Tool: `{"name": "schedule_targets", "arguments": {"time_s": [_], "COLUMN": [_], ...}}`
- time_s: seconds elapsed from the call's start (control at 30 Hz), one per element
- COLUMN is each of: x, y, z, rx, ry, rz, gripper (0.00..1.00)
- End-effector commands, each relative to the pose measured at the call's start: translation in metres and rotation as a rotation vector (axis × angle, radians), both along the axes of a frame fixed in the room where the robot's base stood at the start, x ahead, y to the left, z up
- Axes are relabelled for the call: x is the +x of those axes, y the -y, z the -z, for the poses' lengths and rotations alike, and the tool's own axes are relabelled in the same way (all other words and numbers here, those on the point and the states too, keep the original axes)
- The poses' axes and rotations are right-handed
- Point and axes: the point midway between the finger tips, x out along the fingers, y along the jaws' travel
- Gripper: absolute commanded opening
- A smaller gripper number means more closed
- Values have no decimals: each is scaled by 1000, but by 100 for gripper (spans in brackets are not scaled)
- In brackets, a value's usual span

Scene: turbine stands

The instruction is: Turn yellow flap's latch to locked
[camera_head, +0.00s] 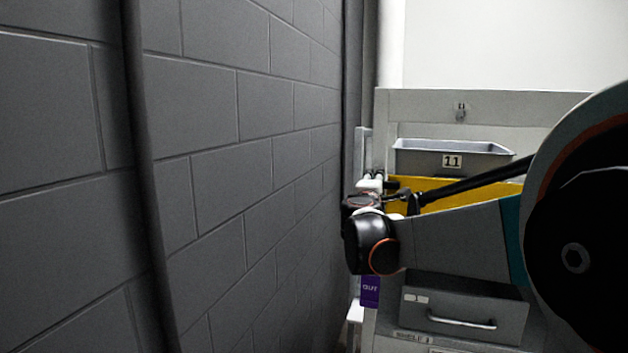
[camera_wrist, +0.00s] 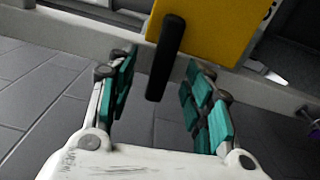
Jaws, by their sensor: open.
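The yellow flap (camera_wrist: 212,28) fills the top middle of the wrist view. In the head view the yellow flap (camera_head: 440,190) shows below a grey bin, partly hidden by my arm. A black bar-shaped latch handle (camera_wrist: 165,58) lies over the flap's left edge in the wrist view and hangs below its lower edge, nearly upright. My gripper (camera_wrist: 160,95) is open, its teal-padded fingers on either side of the handle's lower end. I cannot tell whether the handle is fully between the fingertips in depth. No finger visibly touches it. The latch is not clearly visible in the head view.
A grey bin marked 11 (camera_head: 455,158) sits above the flap. A grey drawer with a handle (camera_head: 463,310) and a purple OUT tag (camera_head: 370,291) are below. A block wall (camera_head: 230,150) stands close on the left. A pale rail (camera_wrist: 80,32) crosses behind the handle.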

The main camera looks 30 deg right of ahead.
Motion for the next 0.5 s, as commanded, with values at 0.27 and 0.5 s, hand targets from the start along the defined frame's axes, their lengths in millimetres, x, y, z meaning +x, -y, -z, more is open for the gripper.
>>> {"name": "schedule_targets", "arguments": {"time_s": [0.27,0.5], "x": [-10,-22], "y": [-13,-26], "z": [0,-1], "rx": [0,0], "ry": [0,0], "rz": [-2,-1], "gripper": [47,47]}}
